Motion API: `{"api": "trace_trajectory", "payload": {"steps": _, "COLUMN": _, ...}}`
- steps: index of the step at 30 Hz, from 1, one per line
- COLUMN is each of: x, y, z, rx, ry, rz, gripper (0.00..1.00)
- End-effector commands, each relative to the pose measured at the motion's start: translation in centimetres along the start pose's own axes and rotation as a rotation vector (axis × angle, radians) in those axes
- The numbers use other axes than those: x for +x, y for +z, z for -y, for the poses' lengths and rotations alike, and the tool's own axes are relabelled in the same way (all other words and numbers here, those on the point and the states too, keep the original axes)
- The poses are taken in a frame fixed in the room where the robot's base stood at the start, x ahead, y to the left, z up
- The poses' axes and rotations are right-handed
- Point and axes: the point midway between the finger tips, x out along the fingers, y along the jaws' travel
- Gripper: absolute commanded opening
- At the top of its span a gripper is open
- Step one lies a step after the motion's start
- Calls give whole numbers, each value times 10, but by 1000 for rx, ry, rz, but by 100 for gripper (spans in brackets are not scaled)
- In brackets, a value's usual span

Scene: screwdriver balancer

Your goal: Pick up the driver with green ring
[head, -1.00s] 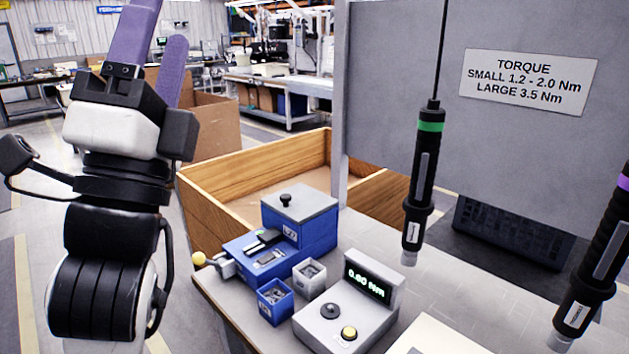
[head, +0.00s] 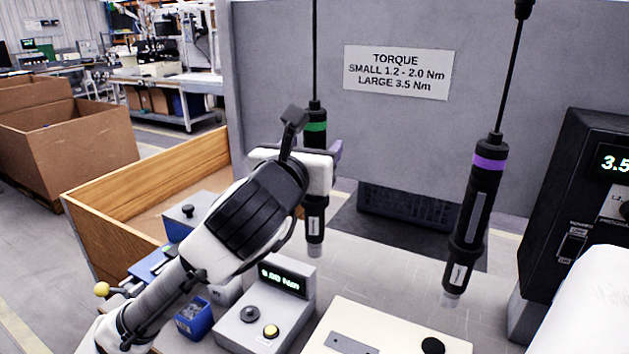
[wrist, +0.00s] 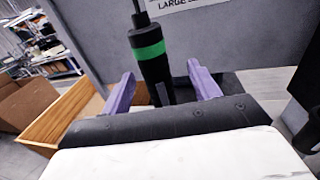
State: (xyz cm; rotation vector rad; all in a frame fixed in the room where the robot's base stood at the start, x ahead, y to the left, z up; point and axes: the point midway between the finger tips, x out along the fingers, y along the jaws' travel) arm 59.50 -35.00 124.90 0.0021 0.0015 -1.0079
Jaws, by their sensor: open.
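The driver with the green ring (head: 316,127) is black and hangs upright from a cable, left of centre in the head view. My gripper covers its middle there; its lower end shows below my gripper. In the wrist view the green-ringed driver (wrist: 150,60) stands between the two purple fingers of my gripper (wrist: 163,88), nearer the left finger. My gripper is open, one finger on each side of the driver, below the green ring. Contact cannot be told. A second driver with a purple ring (head: 489,162) hangs to the right, apart from my gripper.
A torque tester (head: 266,305) with a lit display, a blue bin (head: 194,318) and a cream tray (head: 390,325) are below on the bench. A grey panel (head: 400,140) stands behind the drivers. A black controller (head: 575,215) is at the right. A wooden crate (head: 140,195) is left.

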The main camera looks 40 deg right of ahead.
Motion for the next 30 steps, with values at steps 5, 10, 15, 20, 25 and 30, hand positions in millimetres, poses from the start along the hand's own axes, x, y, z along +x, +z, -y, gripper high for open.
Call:
{"api": "trace_trajectory", "payload": {"steps": 5, "x": 12, "y": 1, "z": -1, "rx": -1, "ry": 0, "rz": 1, "gripper": 61}}
{"api": "trace_trajectory", "payload": {"steps": 10, "x": 35, "y": 5, "z": -6, "rx": -6, "ry": -2, "rz": -2, "gripper": 61}}
{"api": "trace_trajectory", "payload": {"steps": 15, "x": 57, "y": 3, "z": -7, "rx": -3, "ry": -1, "rz": 0, "gripper": 61}}
{"api": "trace_trajectory", "payload": {"steps": 20, "x": 62, "y": 1, "z": -7, "rx": 0, "ry": 0, "rz": 1, "gripper": 61}}
{"api": "trace_trajectory", "payload": {"steps": 25, "x": 61, "y": 1, "z": -8, "rx": 0, "ry": 0, "rz": 1, "gripper": 57}}
{"api": "trace_trajectory", "payload": {"steps": 30, "x": 61, "y": 1, "z": -8, "rx": -1, "ry": 0, "rz": 2, "gripper": 35}}
